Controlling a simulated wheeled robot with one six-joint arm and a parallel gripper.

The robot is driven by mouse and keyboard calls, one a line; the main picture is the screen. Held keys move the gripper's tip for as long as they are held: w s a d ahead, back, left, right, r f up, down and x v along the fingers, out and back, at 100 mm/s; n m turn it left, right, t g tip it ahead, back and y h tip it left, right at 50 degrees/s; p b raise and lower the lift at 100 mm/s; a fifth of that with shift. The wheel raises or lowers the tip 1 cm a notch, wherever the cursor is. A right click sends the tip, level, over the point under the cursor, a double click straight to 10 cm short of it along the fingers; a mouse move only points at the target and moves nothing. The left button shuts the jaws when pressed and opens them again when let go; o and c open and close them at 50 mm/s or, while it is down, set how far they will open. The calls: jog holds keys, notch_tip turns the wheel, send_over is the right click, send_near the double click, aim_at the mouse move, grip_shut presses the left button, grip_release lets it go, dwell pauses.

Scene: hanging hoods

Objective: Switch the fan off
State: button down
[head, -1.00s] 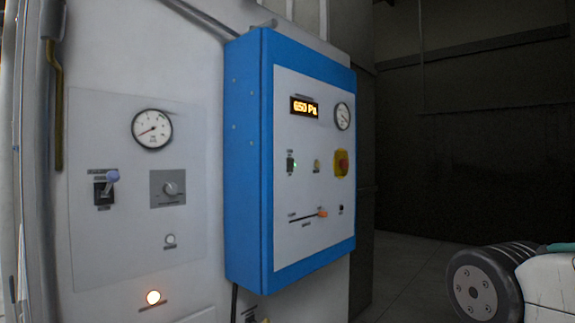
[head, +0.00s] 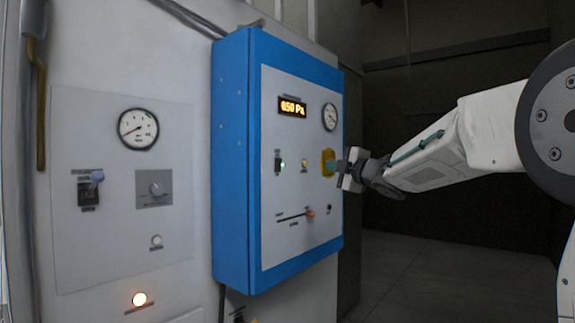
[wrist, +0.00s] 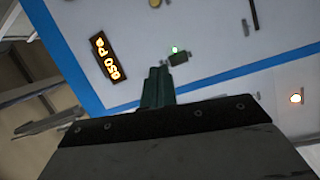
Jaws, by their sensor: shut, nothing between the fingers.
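A blue-framed control box (head: 232,160) hangs on the wall in the head view. Its pale face has a small switch with a lit green lamp (head: 279,163), also in the wrist view (wrist: 178,56). An orange-knobbed slider (head: 310,213) sits below. I cannot read which control is labelled for the fan. My gripper (head: 346,168) is shut and empty. It overlaps the box's right edge, beside the yellow plate (head: 325,160) and hiding its red button. The wrist view shows the shut fingers (wrist: 157,84) close to the lit switch in the picture.
Left of the box, a grey wall panel carries a lever switch (head: 93,184), a gauge (head: 138,129) and a knob (head: 154,188). A lit orange lamp (head: 139,299) is below. The dark floor (head: 400,275) at the right looks clear.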

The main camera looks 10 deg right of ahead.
aim_at(280, 161)
jog(key=n+g+y, duration=0.1)
jog(key=n+y, duration=0.1)
jog(key=w+a+n+y, duration=0.1)
jog(key=n+y, duration=0.1)
jog(key=w+a+f+n+g+y, duration=0.1)
jog(key=n, duration=0.1)
jog(key=shift+w+n+g+y, duration=0.1)
jog(key=shift+n+g+y, duration=0.2)
jog(key=shift+y, duration=0.1)
jog(key=x, duration=1.3)
jog(key=shift+w+a, duration=0.2)
jog(key=shift+w, duration=0.15)
jog(key=shift+w+r, duration=0.1)
jog(key=shift+w+a+r, duration=0.1)
jog(key=shift+a, duration=0.05)
jog(key=r+v, duration=0.3)
jog(key=v, duration=1)
jog(key=shift+s+d, duration=0.35)
jog(key=shift+s, duration=0.1)
